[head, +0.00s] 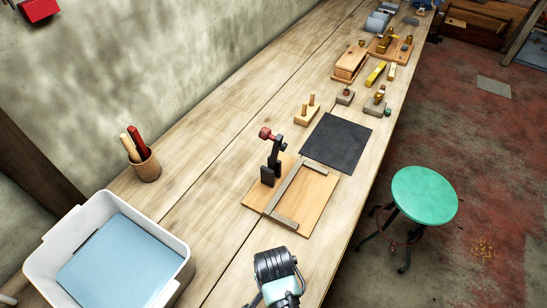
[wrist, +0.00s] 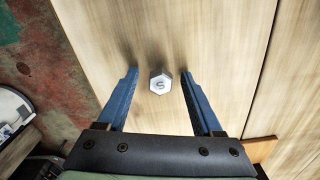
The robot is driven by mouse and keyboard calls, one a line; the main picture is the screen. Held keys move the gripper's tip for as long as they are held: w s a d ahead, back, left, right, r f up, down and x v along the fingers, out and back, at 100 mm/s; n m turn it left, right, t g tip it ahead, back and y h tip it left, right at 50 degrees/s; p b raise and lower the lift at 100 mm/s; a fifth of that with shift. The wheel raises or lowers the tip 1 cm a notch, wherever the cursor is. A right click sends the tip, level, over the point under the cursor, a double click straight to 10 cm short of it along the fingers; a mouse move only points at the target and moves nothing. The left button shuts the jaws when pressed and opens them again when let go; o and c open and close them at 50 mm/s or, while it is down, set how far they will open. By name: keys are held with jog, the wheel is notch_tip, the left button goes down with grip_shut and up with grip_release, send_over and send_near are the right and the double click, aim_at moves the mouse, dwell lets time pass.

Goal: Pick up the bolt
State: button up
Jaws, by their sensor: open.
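The bolt (wrist: 159,82) shows in the wrist view as a silver hexagonal head with a mark on top, seen from above on the pale wooden bench. My gripper (wrist: 158,73) is open, with one blue finger to the left of the bolt and one to the right. There is a gap on both sides, and neither finger touches the bolt. How high the fingertips are above the bench is hard to tell. In the head view the bolt cannot be made out; part of my arm shows at the bottom.
The wooden bench (head: 215,155) runs away to the upper right. On it are a board with a clamp (head: 314,199), a black mat (head: 336,142), a pegged block (head: 307,111), a cup of tools (head: 147,168) and a white bin (head: 178,246). A green stool (head: 424,193) stands beside it.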

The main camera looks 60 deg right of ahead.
jog(key=shift+f, duration=0.15)
grip_shut()
dwell(0.4)
